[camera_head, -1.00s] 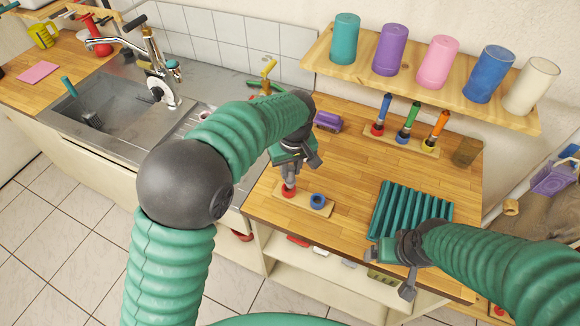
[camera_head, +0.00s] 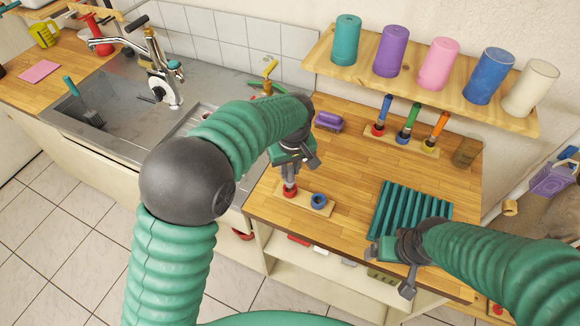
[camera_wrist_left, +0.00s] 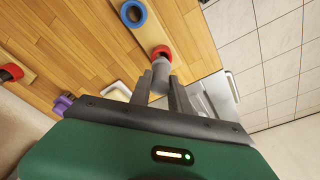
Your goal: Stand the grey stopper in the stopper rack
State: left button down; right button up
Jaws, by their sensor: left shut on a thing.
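My left gripper (camera_head: 291,172) is shut on the grey stopper (camera_wrist_left: 161,70), which sits between the fingertips in the left wrist view. The stopper points down at the red ring (camera_head: 289,191) of a small wooden rack (camera_head: 303,203) near the counter's front edge. Its lower end meets the red ring (camera_wrist_left: 161,51) in the picture; I cannot tell how deep it sits. The rack's blue ring (camera_head: 318,201) is empty. My right gripper (camera_head: 388,272) is open and empty, in front of the green ribbed rack.
A green ribbed rack (camera_head: 408,208) lies at the counter's right. Behind stands a wooden holder (camera_head: 402,142) with blue, green and orange-handled tools. A purple brush (camera_head: 329,121) and a brown glass (camera_head: 466,152) stand nearby. Cups line the shelf (camera_head: 425,80). The sink is left.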

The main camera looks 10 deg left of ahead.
pick_arm(q)
jog(key=shift+f, duration=0.15)
jog(key=shift+f+b, duration=0.85)
jog(key=shift+f, duration=0.7)
jog(key=c, duration=1.1)
grip_release()
jog(key=shift+c, duration=0.2)
jog(key=shift+r, duration=0.1)
notch_tip(320, 180, up, 16)
jog(key=s+d, duration=0.1)
jog(key=s, duration=0.1)
jog(key=shift+r, duration=0.2)
jog(key=shift+s, duration=0.1)
